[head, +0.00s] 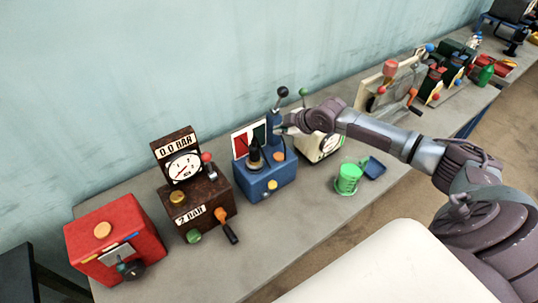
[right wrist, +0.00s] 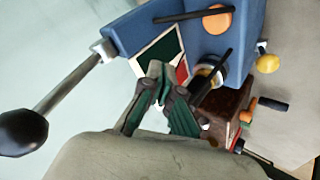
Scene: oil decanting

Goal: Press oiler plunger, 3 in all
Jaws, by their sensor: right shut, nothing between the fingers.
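A blue box unit (head: 265,183) stands on the bench, with a dark pointed piece (head: 254,157), an orange round cap (head: 278,156) and a red and green panel (head: 241,141). I cannot tell which part is the oiler plunger. My right gripper (head: 284,128) is at the unit's upper right, partly blending with its blue upright. In the right wrist view my right gripper (right wrist: 160,76) is shut and empty, its tips in front of the red and green panel (right wrist: 158,55). The blue box (right wrist: 140,30) and a black-ball lever (right wrist: 22,131) also show there. My left gripper is not in view.
A brown gauge box (head: 202,205) and a red box (head: 112,245) stand to the left. A cream unit (head: 318,147) is behind my right arm. A green cup (head: 348,179) and a blue tray (head: 374,168) lie right. The bench front is mostly clear.

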